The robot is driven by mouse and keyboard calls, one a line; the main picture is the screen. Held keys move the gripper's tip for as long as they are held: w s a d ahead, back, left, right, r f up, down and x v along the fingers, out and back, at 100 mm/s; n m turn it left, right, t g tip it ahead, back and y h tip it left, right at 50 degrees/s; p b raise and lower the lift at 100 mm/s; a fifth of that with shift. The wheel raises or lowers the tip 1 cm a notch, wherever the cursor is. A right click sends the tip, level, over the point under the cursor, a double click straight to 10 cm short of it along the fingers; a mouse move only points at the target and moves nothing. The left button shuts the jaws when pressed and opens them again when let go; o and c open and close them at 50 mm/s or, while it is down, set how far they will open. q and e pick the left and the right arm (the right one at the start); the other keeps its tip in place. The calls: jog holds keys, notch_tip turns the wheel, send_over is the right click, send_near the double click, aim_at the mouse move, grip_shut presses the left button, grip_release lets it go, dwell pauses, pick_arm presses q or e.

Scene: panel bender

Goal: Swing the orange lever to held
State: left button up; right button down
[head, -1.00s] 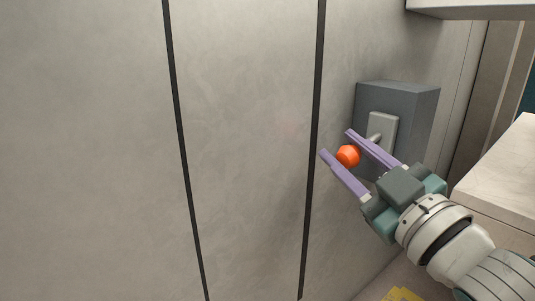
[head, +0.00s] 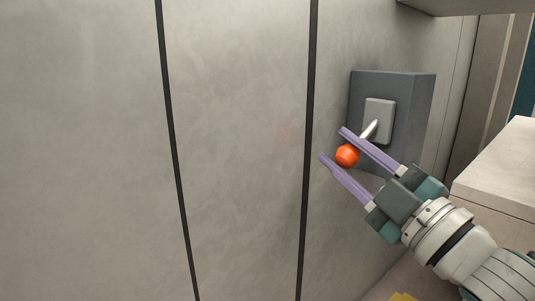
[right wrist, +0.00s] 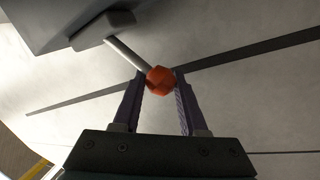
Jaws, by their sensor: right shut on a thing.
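The orange lever knob (head: 346,156) sits between the purple fingers of my right gripper (head: 333,144). A short metal lever rod (head: 370,130) runs from the knob up and right to a light grey plate (head: 379,118) on a dark grey box (head: 414,115). In the right wrist view the knob (right wrist: 160,80) is between the fingertips of my right gripper (right wrist: 160,82), and the rod (right wrist: 123,54) leads up-left. The right gripper is shut on the knob. My left gripper is not in view.
The box is mounted on a pale grey panel wall (head: 240,130) with dark vertical seams. A pale block-like surface (head: 500,170) stands to the right, near my right arm. The wall area left of the gripper is clear.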

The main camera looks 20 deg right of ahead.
jog(key=shift+d+f, duration=0.15)
jog(key=shift+f, duration=0.25)
jog(key=c, duration=0.9)
grip_release()
jog(key=o, duration=0.3)
jog(key=shift+o, duration=0.7)
jog(key=shift+w, duration=0.1)
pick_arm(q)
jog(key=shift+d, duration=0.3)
pick_arm(e)
jog(key=shift+d+r, duration=0.1)
jog(key=shift+r, duration=0.1)
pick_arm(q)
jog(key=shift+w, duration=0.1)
pick_arm(e)
jog(key=shift+s, duration=0.35)
pick_arm(q)
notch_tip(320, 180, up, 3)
jog(key=p, duration=0.3)
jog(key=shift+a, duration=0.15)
pick_arm(e)
jog(key=v, duration=0.9)
jog(key=shift+s, duration=0.15)
